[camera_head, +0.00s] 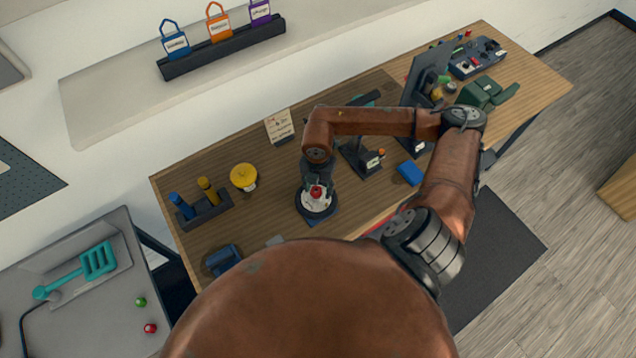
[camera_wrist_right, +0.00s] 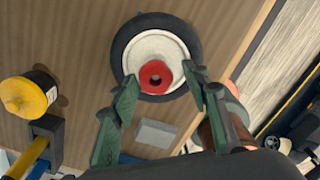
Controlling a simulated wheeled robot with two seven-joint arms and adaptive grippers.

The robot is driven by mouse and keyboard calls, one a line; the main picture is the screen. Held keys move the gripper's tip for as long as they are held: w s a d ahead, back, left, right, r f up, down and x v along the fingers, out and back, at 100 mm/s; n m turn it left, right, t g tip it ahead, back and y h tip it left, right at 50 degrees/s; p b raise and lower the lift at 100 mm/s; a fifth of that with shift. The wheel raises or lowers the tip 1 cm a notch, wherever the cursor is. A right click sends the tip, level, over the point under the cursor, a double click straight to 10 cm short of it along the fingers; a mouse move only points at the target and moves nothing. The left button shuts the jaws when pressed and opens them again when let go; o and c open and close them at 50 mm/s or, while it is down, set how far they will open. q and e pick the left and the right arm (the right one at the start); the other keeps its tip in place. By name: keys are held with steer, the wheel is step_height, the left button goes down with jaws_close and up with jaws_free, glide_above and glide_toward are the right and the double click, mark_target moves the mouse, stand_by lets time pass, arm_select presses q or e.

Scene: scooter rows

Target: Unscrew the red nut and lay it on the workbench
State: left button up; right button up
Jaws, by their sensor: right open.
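The red nut (camera_wrist_right: 155,77) sits in the middle of a white wheel hub (camera_wrist_right: 150,47) with a black tyre (camera_wrist_right: 124,42). In the head view the nut (camera_head: 316,191) and the wheel's tyre (camera_head: 316,212) show on the wooden workbench (camera_head: 275,215). My right gripper (camera_wrist_right: 161,75) is open over the wheel, its two green fingers on either side of the nut and apart from it. It points down at the nut in the head view (camera_head: 316,182). How far the fingertips are above the hub is unclear. My left gripper is not in view.
A yellow-topped pot (camera_head: 244,177) and a holder with blue and yellow tools (camera_head: 206,211) stand left of the wheel. A black stand (camera_head: 362,160) and a blue block (camera_head: 409,173) are to its right. A grey block (camera_wrist_right: 156,134) lies near the wheel.

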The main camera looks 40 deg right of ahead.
steer(key=shift+f, duration=0.1)
steer(key=c, duration=1)
steer(key=shift+s+f+n+b, duration=0.1)
steer(key=shift+f+n+b, duration=0.05)
steer(key=shift+n+b, duration=1.3)
steer(key=n+b, duration=0.3)
steer(key=n, duration=0.3)
steer(key=n+b, duration=0.4)
steer(key=n, duration=0.3)
steer(key=n+b, duration=0.2)
steer(key=n, duration=0.2)
steer(key=shift+s, duration=0.1)
steer(key=shift+n+b, duration=0.5)
steer(key=shift+n, duration=0.45)
